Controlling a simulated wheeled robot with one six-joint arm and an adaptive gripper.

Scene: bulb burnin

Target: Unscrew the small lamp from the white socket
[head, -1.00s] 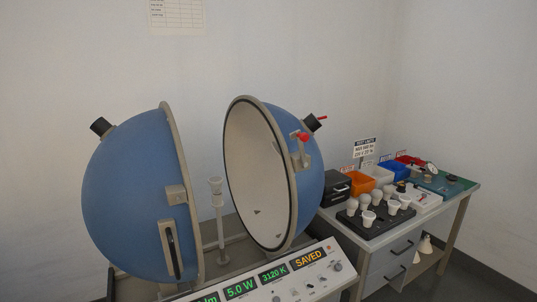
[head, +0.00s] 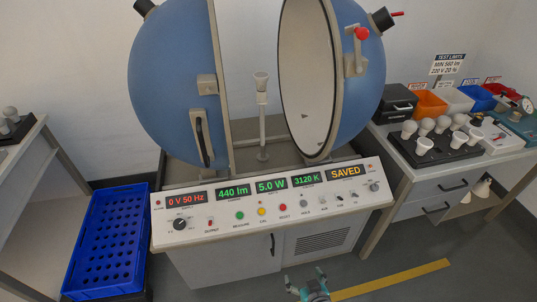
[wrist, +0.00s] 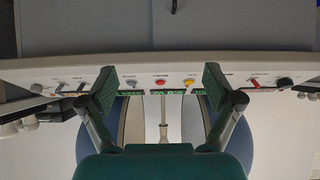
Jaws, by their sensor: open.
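A pale post (head: 262,125) stands between the two open blue sphere halves. A small whitish piece (head: 261,83) tops it; I cannot tell lamp from socket in it at this size. The post also shows in the wrist view (wrist: 163,108), upside down beyond the console, its top hidden low in the picture. My gripper (head: 306,279) is at the bottom of the head view, in front of the console and well short of the post. In the wrist view my gripper (wrist: 160,88) has its fingers wide apart with nothing between them.
The console (head: 270,197) lies between my gripper and the post; its displays read 0 V and SAVED. The sphere halves (head: 180,85) flank the post closely. A blue crate (head: 107,240) is at left. A black tray (head: 440,153) of bulbs sits on the right bench.

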